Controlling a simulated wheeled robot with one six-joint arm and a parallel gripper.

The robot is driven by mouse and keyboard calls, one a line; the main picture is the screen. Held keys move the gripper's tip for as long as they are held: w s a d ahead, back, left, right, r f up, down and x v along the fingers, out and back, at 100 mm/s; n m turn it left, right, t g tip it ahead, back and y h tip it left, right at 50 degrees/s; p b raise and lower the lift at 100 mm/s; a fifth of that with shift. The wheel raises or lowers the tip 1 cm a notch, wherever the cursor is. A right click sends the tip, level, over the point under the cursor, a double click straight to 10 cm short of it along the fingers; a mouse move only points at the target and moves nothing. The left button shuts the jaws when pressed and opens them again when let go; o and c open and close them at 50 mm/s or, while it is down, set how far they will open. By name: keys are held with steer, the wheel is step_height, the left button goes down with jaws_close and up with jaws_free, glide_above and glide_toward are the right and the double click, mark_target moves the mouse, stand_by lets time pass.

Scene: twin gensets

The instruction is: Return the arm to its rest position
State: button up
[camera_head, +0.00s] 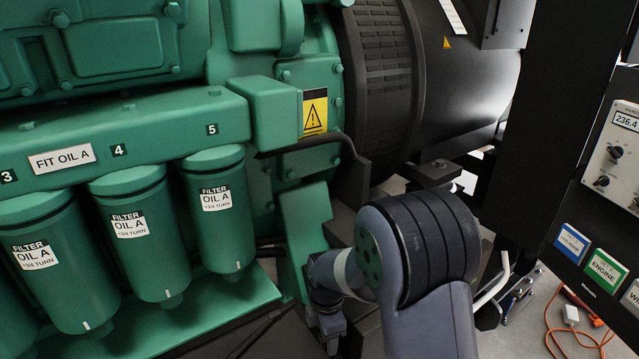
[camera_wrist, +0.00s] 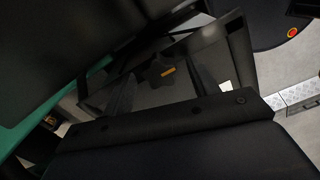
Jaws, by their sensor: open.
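My arm (camera_head: 420,260) is in the head view, bent low in front of the green engine, with its large dark-ringed joint at the middle right. Its wrist end reaches left and down beside the engine's lower corner. My gripper's fingers cannot be made out there. In the wrist view my gripper (camera_wrist: 165,84) shows as dark fingers beyond a dark bar, spread apart with nothing seen between them. Dark machine parts lie behind the fingers, and their distance is hard to tell.
The green engine (camera_head: 70,125) with several oil filters (camera_head: 128,237) fills the left. A black generator housing (camera_head: 450,75) is behind the arm. A control panel (camera_head: 612,160) stands at right. An orange cable (camera_head: 575,335) lies on the pale floor at lower right.

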steer(key=shift+n, duration=0.8)
